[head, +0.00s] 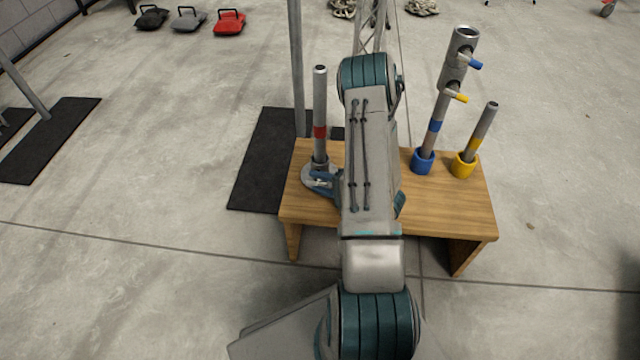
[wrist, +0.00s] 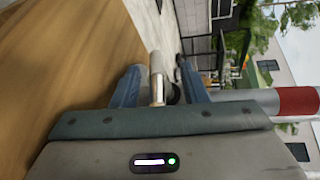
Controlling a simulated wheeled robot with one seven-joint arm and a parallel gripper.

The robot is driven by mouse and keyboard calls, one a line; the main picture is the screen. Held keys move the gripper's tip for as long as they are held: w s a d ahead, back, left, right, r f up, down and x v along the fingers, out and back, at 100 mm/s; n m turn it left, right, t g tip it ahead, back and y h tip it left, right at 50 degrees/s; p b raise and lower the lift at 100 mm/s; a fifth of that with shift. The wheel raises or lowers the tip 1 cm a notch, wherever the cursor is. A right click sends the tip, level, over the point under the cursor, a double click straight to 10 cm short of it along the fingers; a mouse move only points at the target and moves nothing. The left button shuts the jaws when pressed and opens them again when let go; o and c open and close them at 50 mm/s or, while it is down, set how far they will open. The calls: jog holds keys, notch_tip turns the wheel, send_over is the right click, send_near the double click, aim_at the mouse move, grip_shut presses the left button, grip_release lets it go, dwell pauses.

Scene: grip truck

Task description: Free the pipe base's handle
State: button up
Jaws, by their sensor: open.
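The pipe base (head: 309,178) is a round grey foot at the left end of the wooden bench. An upright grey pipe with a red band (head: 320,130) stands in it. In the wrist view that pipe (wrist: 240,95) runs sideways on the right, its red band at the edge. My gripper (wrist: 162,84) is open, its two blue fingers apart. The pipe base's short metal handle (wrist: 157,75) lies between the fingers; contact is not clear. In the head view my gripper (head: 322,181) is low beside the pipe base, partly hidden by my arm.
The wooden bench (head: 440,205) also holds a tall pipe in a blue socket (head: 422,161), with blue and yellow side handles, and a shorter pipe in a yellow socket (head: 463,165). A grey post (head: 297,70) stands behind the bench.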

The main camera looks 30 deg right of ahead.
grip_shut()
jog(key=shift+r+p, duration=0.2)
jog(key=shift+p, duration=0.25)
